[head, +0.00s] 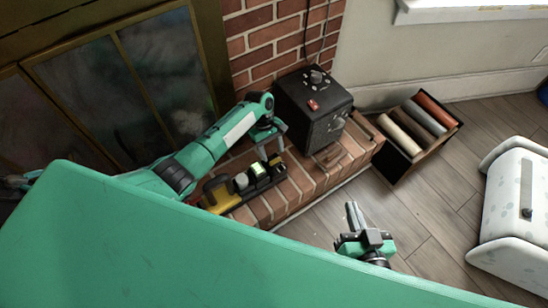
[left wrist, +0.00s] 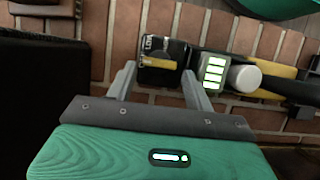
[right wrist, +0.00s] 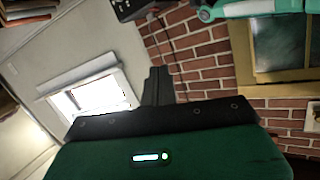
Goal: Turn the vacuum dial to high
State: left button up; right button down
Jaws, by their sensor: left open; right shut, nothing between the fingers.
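A long black and yellow device, apparently the vacuum (head: 222,195), lies on the brick hearth. In the left wrist view the vacuum (left wrist: 275,88) has a white round part, a green-and-white striped panel and a black end block (left wrist: 165,57). That block bears small lettering and a yellow bar, perhaps the dial; its setting is unreadable. My left gripper (head: 268,147) is open above this end. In its wrist view the left fingertips (left wrist: 158,68) lie either side of the block, contact unclear. My right gripper (head: 352,210) is shut and empty over the floor; its fingers (right wrist: 158,72) are together.
A black box (head: 313,108) with a top knob and red switch stands on the hearth (head: 305,185), just behind my left gripper. A crate of rolls (head: 420,125) and a white spotted chest (head: 520,215) stand right. The glass fireplace doors (head: 125,85) are left. Floor between is clear.

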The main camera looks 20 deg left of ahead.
aim_at(275, 160)
pick_arm(q)
jog(key=shift+b+x, duration=0.35)
jog(key=shift+x, duration=1.15)
pick_arm(e)
jog(key=shift+w+d+r+t, duration=0.15)
jog(key=shift+w+r+t, duration=0.3)
jog(key=shift+r, duration=0.3)
jog(key=shift+w+d+r+t, duration=0.15)
jog(key=shift+w+r+t, duration=0.25)
jog(key=shift+r, duration=0.3)
jog(key=shift+w+d+r+t, duration=0.15)
jog(key=shift+w+r+t, duration=0.25)
jog(key=shift+r, duration=0.35)
pick_arm(q)
jog(key=c, duration=0.7)
